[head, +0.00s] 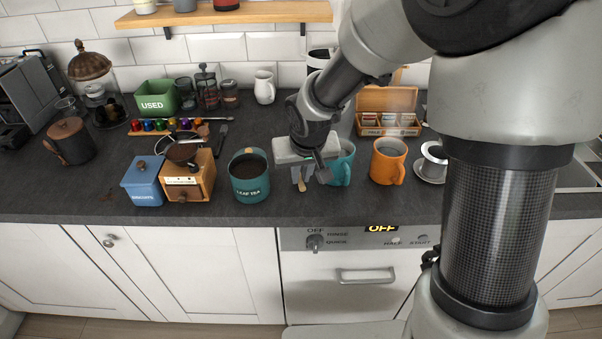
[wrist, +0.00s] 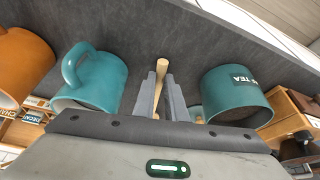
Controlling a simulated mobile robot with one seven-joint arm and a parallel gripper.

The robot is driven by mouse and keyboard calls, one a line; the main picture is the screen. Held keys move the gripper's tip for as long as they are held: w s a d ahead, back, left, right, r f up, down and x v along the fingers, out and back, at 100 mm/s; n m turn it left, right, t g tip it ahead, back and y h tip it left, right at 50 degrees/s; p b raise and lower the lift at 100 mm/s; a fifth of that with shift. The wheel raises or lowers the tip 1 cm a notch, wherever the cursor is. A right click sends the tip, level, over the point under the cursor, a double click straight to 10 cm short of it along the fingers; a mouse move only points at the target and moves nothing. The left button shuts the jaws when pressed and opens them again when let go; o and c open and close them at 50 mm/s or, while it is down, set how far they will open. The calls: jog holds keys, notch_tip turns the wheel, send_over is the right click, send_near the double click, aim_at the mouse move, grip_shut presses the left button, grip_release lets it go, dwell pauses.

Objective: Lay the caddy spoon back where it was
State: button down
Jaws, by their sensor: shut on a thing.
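My gripper (head: 302,180) is low over the worktop, between the teal LEAF TEA tin (head: 249,178) and the teal mug (head: 342,166). In the wrist view its grey fingers (wrist: 160,95) are shut on a pale wooden handle, which I take to be the caddy spoon (wrist: 162,66). In the head view a small wooden end of the spoon (head: 302,187) shows below the fingers. The spoon's bowl is hidden, and I cannot tell whether the spoon touches the worktop. The open LEAF TEA tin (wrist: 236,92) holds dark contents.
An orange mug (head: 388,161) stands right of the teal mug. A blue tin (head: 143,183) and a wooden grinder (head: 188,180) stand left of the tea tin. A wooden tea box (head: 387,111) is behind. The worktop's front edge (head: 275,218) is close by.

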jog(key=c, duration=1.7)
grip_release()
jog(key=shift+r, duration=0.1)
jog(key=p+v, duration=0.3)
jog(key=v, duration=1.4)
jog(key=shift+m+t+h, duration=0.3)
jog(key=shift+m+t, duration=0.3)
jog(key=shift+m, duration=0.3)
jog(key=s+d+r+p, duration=0.3)
jog(key=s+r, duration=0.1)
jog(key=s, duration=0.1)
jog(key=s+d+r+p, duration=0.3)
jog(key=s+d+r, duration=0.1)
jog(key=s+r, duration=0.1)
jog(key=s+d+r+p, duration=0.3)
jog(key=s+r, duration=0.2)
jog(key=s, duration=0.1)
jog(key=shift+d, duration=0.3)
